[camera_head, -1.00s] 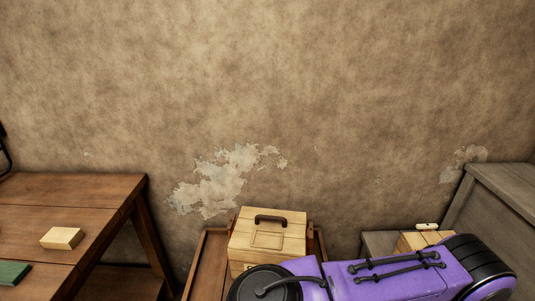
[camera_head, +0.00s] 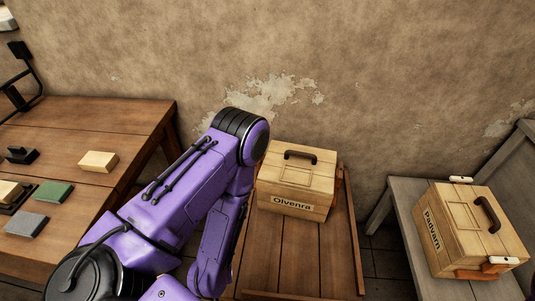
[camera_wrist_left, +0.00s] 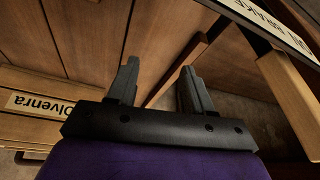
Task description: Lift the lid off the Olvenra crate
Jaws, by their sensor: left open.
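The Olvenra crate (camera_head: 291,205) is a pale wooden box with a name label on its front. It stands at the back of a brown slatted table. Its lid (camera_head: 318,178) sits on top, with a dark handle (camera_head: 300,154). In the head view my left arm hides the gripper. My right gripper is not in view.
A brown workbench (camera_head: 130,117) at left holds several small blocks. The slatted table (camera_head: 300,262) is clear in front of the Olvenra crate.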

